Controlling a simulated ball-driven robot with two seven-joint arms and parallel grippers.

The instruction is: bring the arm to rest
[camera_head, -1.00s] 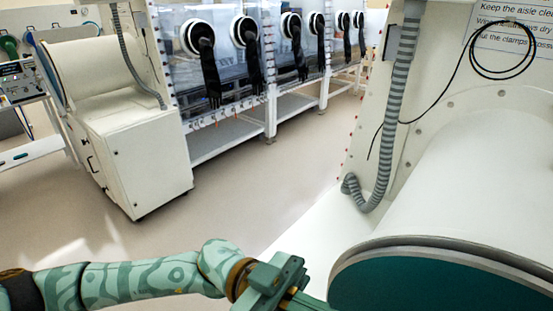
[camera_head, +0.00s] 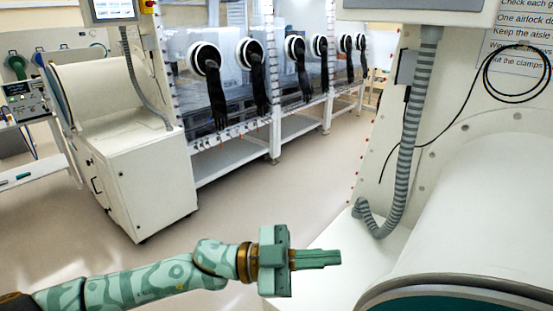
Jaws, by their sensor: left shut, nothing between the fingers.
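My left arm reaches in from the lower left, green and patterned. Its gripper (camera_head: 325,258) points right, with the two fingers closed together and nothing between them. A gap shows between the fingertips and the cylinder's rim. My right gripper is not in view.
The white airlock cylinder (camera_head: 480,220) fills the lower right. A grey ribbed hose (camera_head: 408,150) hangs down to the white ledge (camera_head: 345,250). A white cabinet (camera_head: 150,190) stands at left. Gloveboxes with black gloves (camera_head: 258,85) line the back. The aisle floor (camera_head: 260,205) between is clear.

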